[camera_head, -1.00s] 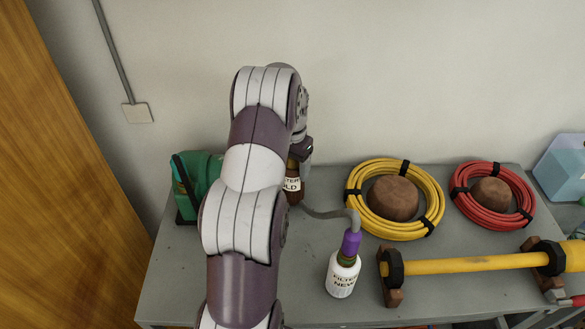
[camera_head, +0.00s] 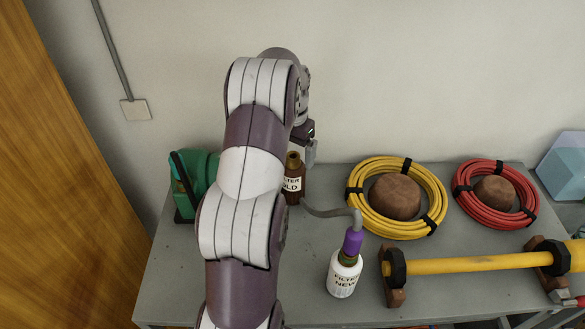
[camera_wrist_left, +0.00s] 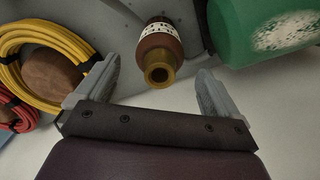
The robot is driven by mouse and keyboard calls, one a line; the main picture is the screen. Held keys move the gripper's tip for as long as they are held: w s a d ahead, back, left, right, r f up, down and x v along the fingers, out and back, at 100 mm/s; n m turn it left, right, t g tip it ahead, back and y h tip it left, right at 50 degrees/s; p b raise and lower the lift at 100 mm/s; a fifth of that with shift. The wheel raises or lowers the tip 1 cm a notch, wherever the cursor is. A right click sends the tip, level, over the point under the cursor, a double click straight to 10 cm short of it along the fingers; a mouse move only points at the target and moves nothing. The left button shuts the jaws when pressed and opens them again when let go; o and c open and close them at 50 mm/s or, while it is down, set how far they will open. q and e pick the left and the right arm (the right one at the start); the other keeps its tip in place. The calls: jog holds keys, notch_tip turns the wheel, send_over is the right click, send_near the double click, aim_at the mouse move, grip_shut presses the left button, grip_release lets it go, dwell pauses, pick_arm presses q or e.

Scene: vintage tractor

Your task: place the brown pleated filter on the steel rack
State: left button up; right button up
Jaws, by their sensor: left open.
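The brown filter (camera_head: 293,180), labelled "FILTER OLD", stands upright on the grey top (camera_head: 330,230), apparently the steel rack. Its brass-coloured neck is uncovered, and my arm hides part of its left side. My left gripper (camera_head: 309,148) is just above and behind it, apart from it. In the left wrist view the jaws are open and empty, with the filter (camera_wrist_left: 158,48) showing beyond and between the fingertips. I cannot make out pleats. My right gripper is not in view.
A green container (camera_head: 200,172) stands close left of the filter. A white bottle (camera_head: 343,275) labelled "FILTER NEW" with a purple collar and grey hose (camera_head: 325,213) stands at front right. Yellow (camera_head: 437,195) and red (camera_head: 528,210) hose coils and a yellow bar (camera_head: 470,264) lie further right.

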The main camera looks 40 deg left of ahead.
pick_arm(q)
notch_tip(320, 180, up, 7)
jog(key=p, duration=0.5)
jog(key=shift+s, duration=0.15)
jog(key=shift+f, duration=0.1)
jog(key=shift+d, duration=0.1)
